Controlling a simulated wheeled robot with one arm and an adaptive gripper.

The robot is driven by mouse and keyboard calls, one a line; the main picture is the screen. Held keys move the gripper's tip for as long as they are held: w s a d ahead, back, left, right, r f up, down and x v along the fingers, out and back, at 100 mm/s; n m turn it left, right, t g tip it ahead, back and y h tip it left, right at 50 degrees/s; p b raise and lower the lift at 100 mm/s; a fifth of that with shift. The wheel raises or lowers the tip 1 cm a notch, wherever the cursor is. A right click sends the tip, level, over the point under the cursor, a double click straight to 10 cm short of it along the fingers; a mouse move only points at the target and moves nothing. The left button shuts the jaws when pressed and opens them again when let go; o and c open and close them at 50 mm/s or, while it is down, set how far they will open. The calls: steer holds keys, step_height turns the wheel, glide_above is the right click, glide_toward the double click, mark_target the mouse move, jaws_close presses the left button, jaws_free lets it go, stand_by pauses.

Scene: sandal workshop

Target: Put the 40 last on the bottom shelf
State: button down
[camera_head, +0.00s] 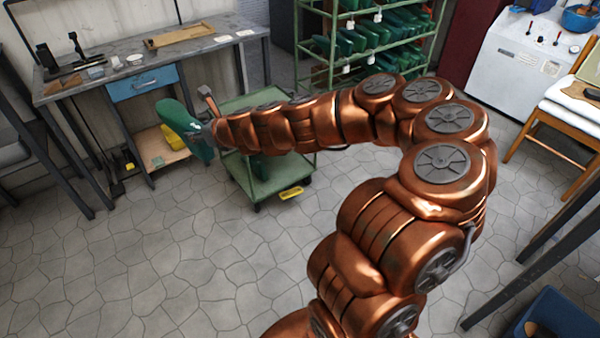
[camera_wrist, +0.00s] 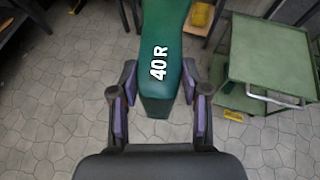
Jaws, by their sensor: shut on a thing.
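A green last (camera_wrist: 163,45) marked "40 R" sits between the fingers of my gripper (camera_wrist: 158,100) in the wrist view. The gripper is shut on its near end, and the last is held in the air over the floor. In the head view the green last (camera_head: 185,125) shows at the end of my arm, in front of the workbench's lower shelf. A green rack (camera_head: 330,75) with several shelves of green lasts stands at the back. My arm hides its lower part, so its bottom shelf cannot be seen clearly.
A green cart (camera_head: 270,185) stands below my arm; it also shows in the wrist view (camera_wrist: 270,60). A grey workbench (camera_head: 110,78) with a blue drawer is at the left. A white machine (camera_head: 525,70) and a wooden chair (camera_head: 560,120) are at the right. The front-left floor is clear.

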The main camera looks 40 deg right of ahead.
step_height(320, 180, down, 20)
steer(key=w+a+g+b, duration=0.1)
steer(key=a+b, duration=0.1)
steer(key=b, duration=2.3)
steer(key=shift+w+n, duration=0.15)
steer(key=shift+n, duration=0.15)
steer(key=s+d+f, duration=0.2)
steer(key=d+f, duration=1.1)
steer(key=d, duration=0.4)
steer(key=s+d+f+m+h, duration=0.1)
steer(key=s+d+f, duration=0.1)
steer(key=d+f, duration=1.1)
steer(key=s+d+f+m+h, duration=0.1)
steer(key=s+d+f, duration=0.1)
steer(key=d+f, duration=1.1)
steer(key=d, duration=0.8)
steer(key=shift+s+d+f, duration=0.3)
steer(key=shift+d, duration=0.1)
